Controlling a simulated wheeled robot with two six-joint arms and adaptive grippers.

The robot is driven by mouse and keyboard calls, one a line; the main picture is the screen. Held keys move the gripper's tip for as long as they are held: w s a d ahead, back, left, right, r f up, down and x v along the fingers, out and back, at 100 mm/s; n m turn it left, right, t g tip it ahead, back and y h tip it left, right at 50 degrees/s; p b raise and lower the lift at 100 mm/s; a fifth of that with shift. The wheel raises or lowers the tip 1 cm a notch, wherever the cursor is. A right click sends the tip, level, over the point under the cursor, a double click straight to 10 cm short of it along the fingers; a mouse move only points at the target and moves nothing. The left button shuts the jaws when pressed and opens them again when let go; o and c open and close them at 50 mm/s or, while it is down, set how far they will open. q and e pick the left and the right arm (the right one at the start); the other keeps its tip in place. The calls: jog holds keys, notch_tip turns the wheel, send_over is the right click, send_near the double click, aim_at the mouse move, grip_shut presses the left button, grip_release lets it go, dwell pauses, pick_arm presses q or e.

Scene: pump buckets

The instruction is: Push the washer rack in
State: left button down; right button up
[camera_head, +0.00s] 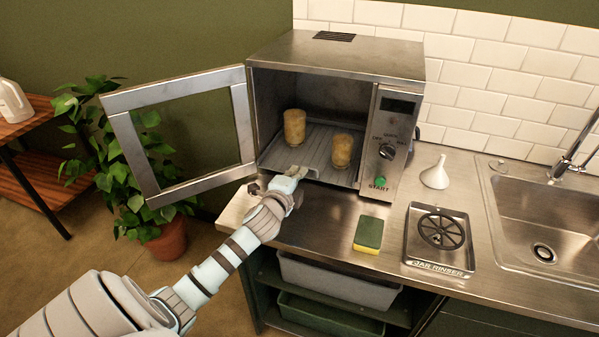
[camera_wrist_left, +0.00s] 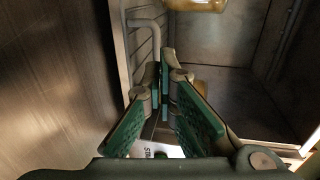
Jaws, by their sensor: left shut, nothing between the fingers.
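The steel washer (camera_head: 340,55) stands on the counter with its framed glass door (camera_head: 120,130) swung open to the left. The slatted grey rack (camera_head: 312,150) lies in the washer's chamber and carries two yellowish jars, one at the back left (camera_head: 294,126) and one at the front right (camera_head: 342,151). My left gripper (camera_head: 299,171) is shut and empty at the rack's front edge; I cannot tell whether it touches. In the left wrist view its fingertips (camera_wrist_left: 164,72) are together beside the rack's rail (camera_wrist_left: 154,38). My right gripper is not in view.
The control panel (camera_head: 390,140) with a green START button is right of the opening. A sponge (camera_head: 369,234), a jar rinser (camera_head: 438,240), a white funnel (camera_head: 436,173) and a sink (camera_head: 550,215) are on the counter (camera_head: 310,225). A potted plant (camera_head: 165,240) stands behind the door.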

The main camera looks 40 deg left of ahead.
pick_arm(q)
jog(key=shift+x, duration=1)
jog(key=shift+w+r, duration=0.1)
